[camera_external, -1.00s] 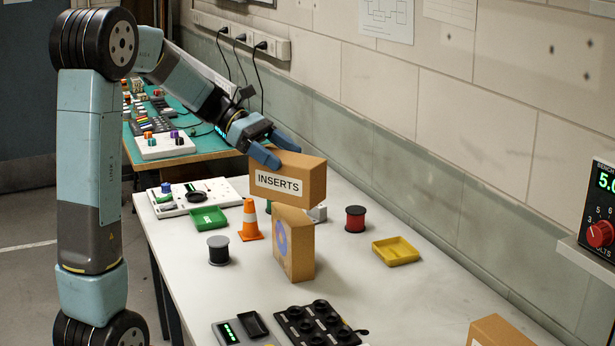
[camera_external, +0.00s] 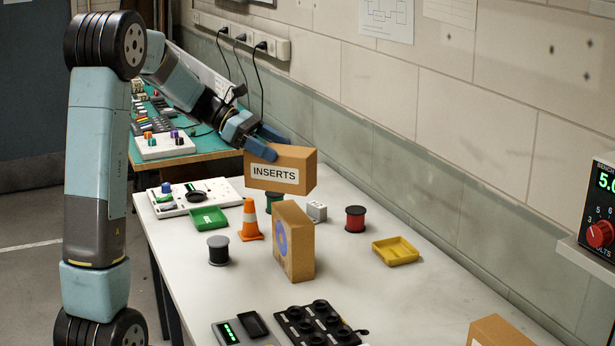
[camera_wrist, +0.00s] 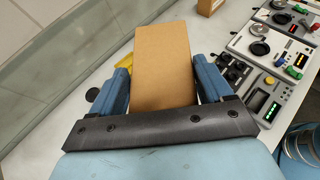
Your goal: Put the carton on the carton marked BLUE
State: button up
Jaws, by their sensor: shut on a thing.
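A brown carton labelled INSERTS (camera_external: 276,176) is in the air, slightly tilted. My gripper (camera_external: 268,143) is shut on it from above. In the wrist view my gripper (camera_wrist: 162,84) has one finger on each side of the carton (camera_wrist: 162,60). A second carton with a round blue mark (camera_external: 293,243) stands upright on the bench, below and slightly right of the held one. A gap shows between them. I see no word BLUE on it.
On the bench (camera_external: 370,300), an orange cone (camera_external: 250,221), a grey spool (camera_external: 218,250) and a green tray (camera_external: 208,219) stand left of the standing carton. A red spool (camera_external: 355,218) and a yellow tray (camera_external: 395,251) are right. Another carton (camera_external: 497,331) is near the front right.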

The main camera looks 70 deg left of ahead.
jog(key=w+f, duration=0.1)
jog(key=f, duration=0.1)
jog(key=w+a+f, duration=0.1)
jog(key=f, duration=0.2)
jog(key=w+a+f, duration=0.1)
jog(key=f, duration=0.2)
jog(key=shift+w, duration=0.3)
jog(key=o, duration=1.5)
jog(key=shift+r, duration=0.1)
jog(key=v, duration=1.2)
